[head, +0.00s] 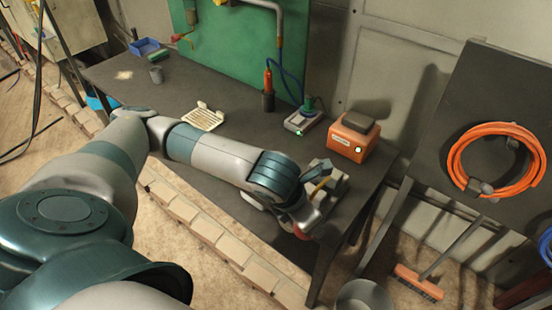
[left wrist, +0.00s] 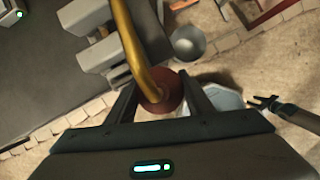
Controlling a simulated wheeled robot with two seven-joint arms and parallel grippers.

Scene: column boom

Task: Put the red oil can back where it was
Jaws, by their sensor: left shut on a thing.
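My left gripper (left wrist: 158,100) is shut on the red oil can (left wrist: 172,88). In the left wrist view the can's dark red body sits between the two fingers, and its brass-yellow spout rises toward the top of the picture. In the head view my left gripper (head: 303,215) is over the right front end of the dark workbench (head: 235,160). A little of the can's red (head: 302,233) and its yellow spout (head: 321,186) show there. The can's underside is hidden. In the left wrist view my right gripper (left wrist: 264,102) is low at the right, its fingers apart, empty.
A grey blocky vise-like fixture (head: 337,183) stands close beside the can. Behind it are an orange box (head: 349,140) and a grey device with a green light (head: 300,121). A bucket (head: 364,297) and a broom (head: 418,283) are on the floor. The bench's left middle is mostly clear.

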